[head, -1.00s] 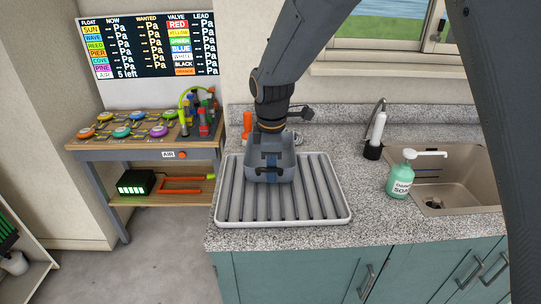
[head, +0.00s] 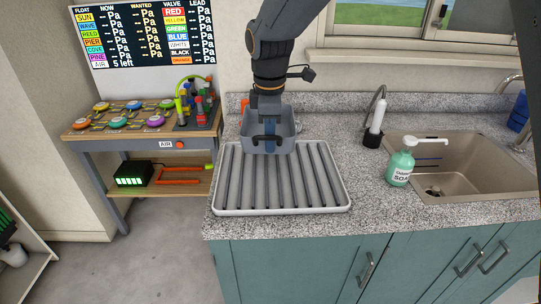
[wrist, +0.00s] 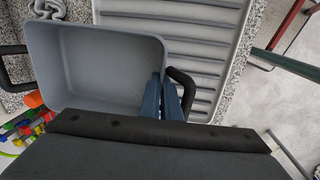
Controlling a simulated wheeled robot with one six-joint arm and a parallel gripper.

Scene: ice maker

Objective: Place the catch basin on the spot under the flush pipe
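The catch basin (head: 284,128) is a grey, open tub with dark handles. In the head view it is above the back of the ribbed drying tray (head: 222,190), seemingly lifted off it. My gripper (head: 268,130) comes down from above, and its blue fingers are closed at the basin's near side, by the handle. In the wrist view the basin (wrist: 95,65) looks empty, and the gripper fingers (wrist: 170,100) sit close together at its wall beside the black handle (wrist: 183,90). I cannot identify the flush pipe or the spot under it.
The speckled counter (head: 365,205) has a green soap bottle (head: 400,167), a small tap with a white cylinder (head: 378,117) and a sink (head: 465,172) on the right. A wooden bench (head: 140,132) with coloured valves stands left. The floor (head: 160,250) in front is clear.

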